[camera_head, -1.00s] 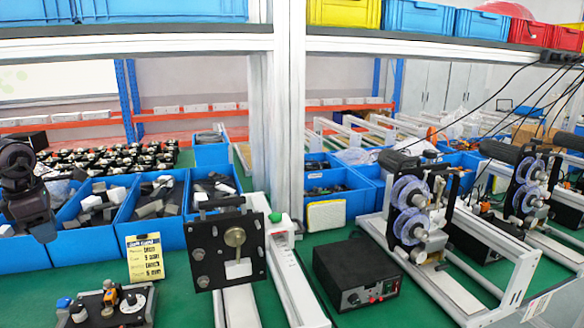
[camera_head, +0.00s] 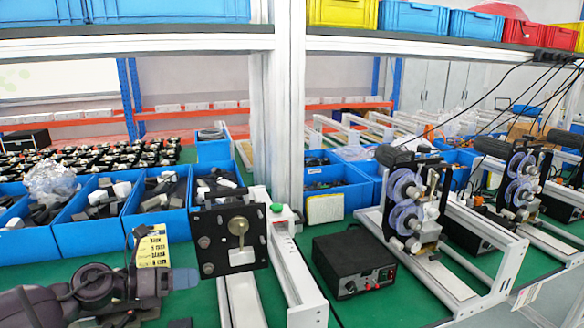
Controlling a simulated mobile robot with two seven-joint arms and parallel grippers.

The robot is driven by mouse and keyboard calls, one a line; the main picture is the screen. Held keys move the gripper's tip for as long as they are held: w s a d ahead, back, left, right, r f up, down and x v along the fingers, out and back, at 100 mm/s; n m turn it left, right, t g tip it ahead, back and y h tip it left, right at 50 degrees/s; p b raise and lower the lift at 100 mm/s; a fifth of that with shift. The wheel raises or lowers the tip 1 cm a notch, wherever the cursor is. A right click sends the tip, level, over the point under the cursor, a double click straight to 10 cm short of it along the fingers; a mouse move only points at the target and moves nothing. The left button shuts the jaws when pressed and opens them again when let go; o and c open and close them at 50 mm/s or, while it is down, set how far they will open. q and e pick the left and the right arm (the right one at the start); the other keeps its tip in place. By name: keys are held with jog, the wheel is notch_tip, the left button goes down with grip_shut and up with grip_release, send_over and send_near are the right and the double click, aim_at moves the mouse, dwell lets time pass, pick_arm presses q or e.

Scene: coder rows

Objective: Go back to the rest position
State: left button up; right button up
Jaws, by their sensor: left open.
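My left arm comes in from the lower left, and my left gripper (camera_head: 150,285) is at its end, low in front of the blue bins. It is open, and I see nothing held in it, though its fingers are hard to make out against the dark parts there. It covers most of the small black fixture (camera_head: 125,318) on the green table (camera_head: 196,298) and the lower part of the yellow label card (camera_head: 152,246). My right gripper is not in view.
Blue bins (camera_head: 82,238) of black and white parts line the left. A black plate fixture (camera_head: 228,240) stands right of the gripper. Further right are a black control box (camera_head: 352,268) and a reel machine (camera_head: 407,205). A shelf (camera_head: 140,44) spans above, with a grey post (camera_head: 276,120).

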pick_arm(q)
jog(key=s+a+f+n+t+y, duration=0.3)
jog(key=s+f+n+y, duration=0.35)
jog(key=n, duration=1.05)
jog(key=s+a+f+n+t+y, duration=0.3)
jog(key=s+n+y, duration=0.55)
jog(key=n, duration=0.75)
jog(key=s+f+n+g+h, duration=0.1)
jog(key=s+f+n+g, duration=0.3)
jog(key=s, duration=0.6)
jog(key=s+f+n+g, duration=0.35)
jog(key=s+g, duration=0.25)
jog(key=s, duration=0.3)
jog(key=w+f+t+b, duration=0.3)
jog(key=f+b, duration=0.1)
jog(key=f, duration=0.4)
jog(key=w+f+t+h+b, duration=0.1)
jog(key=w+f+t+b, duration=0.3)
jog(key=f, duration=0.5)
jog(key=shift+w+d+f+m, duration=0.15)
jog(key=shift+d+f+m, duration=0.1)
jog(key=shift+d+m, duration=0.1)
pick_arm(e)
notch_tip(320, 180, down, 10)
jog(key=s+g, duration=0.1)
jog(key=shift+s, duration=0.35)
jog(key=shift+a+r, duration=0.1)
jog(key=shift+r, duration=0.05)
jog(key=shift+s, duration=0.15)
